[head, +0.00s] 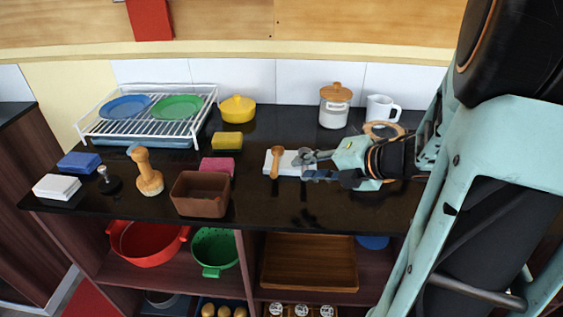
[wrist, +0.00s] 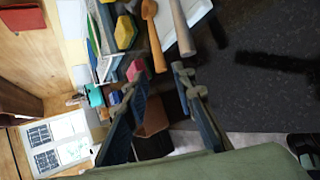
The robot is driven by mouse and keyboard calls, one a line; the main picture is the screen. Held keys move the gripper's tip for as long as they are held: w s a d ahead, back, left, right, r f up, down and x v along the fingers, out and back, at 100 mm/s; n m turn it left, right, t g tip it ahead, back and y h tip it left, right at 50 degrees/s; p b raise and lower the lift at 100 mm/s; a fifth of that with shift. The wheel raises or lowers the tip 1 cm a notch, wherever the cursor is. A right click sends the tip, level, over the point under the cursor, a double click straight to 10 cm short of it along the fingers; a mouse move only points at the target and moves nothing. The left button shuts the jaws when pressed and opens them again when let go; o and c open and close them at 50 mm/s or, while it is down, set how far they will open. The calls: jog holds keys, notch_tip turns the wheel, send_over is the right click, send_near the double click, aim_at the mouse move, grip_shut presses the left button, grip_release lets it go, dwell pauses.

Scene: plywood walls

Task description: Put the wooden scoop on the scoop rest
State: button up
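The wooden scoop (head: 276,161) is orange-brown, with its bowl toward the back and its handle toward the front. It also shows in the wrist view (wrist: 152,38). A white, flat slab (head: 288,167), which looks like the scoop rest, lies under or right beside it; I cannot tell whether the scoop touches it. The slab also shows in the wrist view (wrist: 199,10), with a paler rod (wrist: 182,25) across it. My gripper (head: 306,166) is open and points left, just right of the scoop. In the wrist view its fingers (wrist: 159,78) are apart, with nothing clearly held.
A brown box (head: 200,195), pink sponge (head: 217,166) and wooden-handled brush (head: 147,174) stand left. A lidded jar (head: 334,108) and white mug (head: 382,108) stand behind the gripper. A dish rack (head: 148,122) is at back left. The counter's front right is clear.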

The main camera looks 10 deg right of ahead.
aim_at(277, 168)
jog(key=b+x, duration=0.1)
jog(key=x, duration=0.9)
jog(key=shift+w+a+b, duration=0.2)
jog(key=shift+a+b, duration=0.05)
jog(key=shift+b, duration=0.05)
jog(key=shift+c, duration=0.4)
grip_shut()
jog(key=shift+r, duration=0.15)
